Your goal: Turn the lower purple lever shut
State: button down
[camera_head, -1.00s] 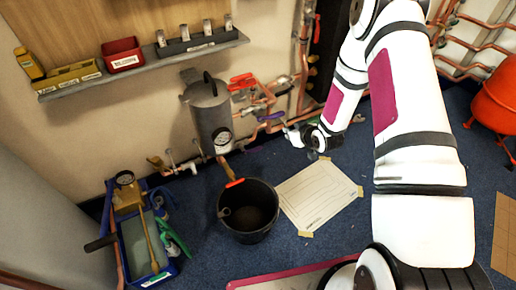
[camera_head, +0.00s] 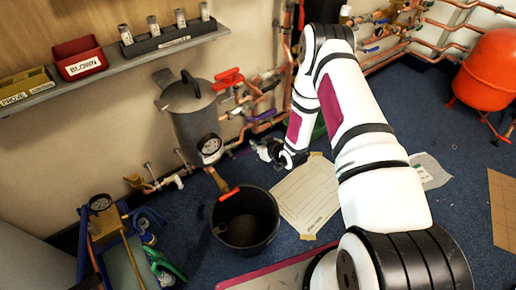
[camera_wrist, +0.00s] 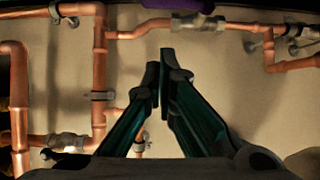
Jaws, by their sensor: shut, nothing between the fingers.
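A purple lever (camera_head: 262,115) sits on the copper pipework by the wall, right of the grey tank, in the head view. In the wrist view a purple handle (camera_wrist: 178,4) is cut off by the top edge, above a metal valve body (camera_wrist: 185,22) on a horizontal pipe. I cannot tell for sure whether these are the same lever. My gripper (camera_wrist: 160,85) is shut and empty, its fingertips apart from and below the purple handle in the picture. In the head view my gripper (camera_head: 258,150) is small and dark, just below the pipework.
Red levers (camera_head: 228,78) stand above the purple lever. The grey tank (camera_head: 195,115) with its gauge is to the left. A black bucket (camera_head: 245,220) stands on the floor below. A vertical copper pipe (camera_wrist: 99,70) runs left of my fingers in the wrist view.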

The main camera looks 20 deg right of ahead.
aim_at(242, 154)
jog(key=w+a+f+b, duration=0.1)
jog(key=w+f+b, duration=0.3)
jog(key=f, duration=0.3)
jog(key=shift+w+a, duration=0.3)
jog(key=shift+w, duration=0.3)
jog(key=shift+d+f, duration=0.15)
jog(key=shift+f, duration=0.05)
